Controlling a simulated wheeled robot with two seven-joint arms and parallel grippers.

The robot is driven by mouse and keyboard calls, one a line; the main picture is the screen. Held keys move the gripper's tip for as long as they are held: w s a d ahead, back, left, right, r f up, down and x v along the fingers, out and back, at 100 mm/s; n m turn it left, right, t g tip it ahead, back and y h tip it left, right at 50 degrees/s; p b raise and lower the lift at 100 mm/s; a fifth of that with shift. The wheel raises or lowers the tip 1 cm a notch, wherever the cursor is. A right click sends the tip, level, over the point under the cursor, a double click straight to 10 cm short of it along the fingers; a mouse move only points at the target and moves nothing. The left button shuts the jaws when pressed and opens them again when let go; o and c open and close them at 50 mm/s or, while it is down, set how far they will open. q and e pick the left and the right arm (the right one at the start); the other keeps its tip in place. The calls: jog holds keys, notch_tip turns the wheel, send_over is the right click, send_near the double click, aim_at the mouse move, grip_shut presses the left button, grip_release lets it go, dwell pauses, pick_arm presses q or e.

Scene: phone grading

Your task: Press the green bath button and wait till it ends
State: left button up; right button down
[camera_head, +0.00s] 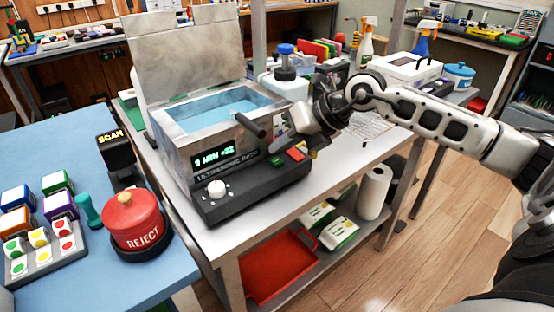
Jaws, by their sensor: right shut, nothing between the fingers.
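The ultrasonic bath (186,143) is a grey metal tank with its lid raised and blue liquid inside. Its lit green display (213,157) seems to read "3 MIN" and more characters. On the dark front panel are a white knob (217,189), the green button (277,161) and a red button (296,153). My right gripper (290,143) is shut and empty, pointing down just above the buttons. I cannot tell whether it touches either one. My left gripper is out of view.
The bath stands on a metal bench (350,165) with bottles and a white box behind it. A blue table (60,145) at left holds a red REJECT dome (132,215) and coloured blocks. A red tray (280,268) lies on the lower shelf. A dark handle (250,126) sticks out near my right gripper.

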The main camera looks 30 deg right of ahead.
aim_at(282, 162)
jog(key=shift+f, duration=0.15)
dwell(0.5)
jog(key=shift+f+b, duration=0.3)
jog(key=shift+b, duration=0.1)
jog(key=shift+f+b, duration=0.4)
jog(key=shift+f, duration=0.1)
dwell(0.5)
jog(key=shift+r, duration=0.1)
jog(key=shift+r+p, duration=0.65)
jog(key=shift+r, duration=0.15)
jog(key=shift+r+p, duration=1.85)
jog(key=shift+r, duration=0.75)
jog(key=shift+f, duration=0.1)
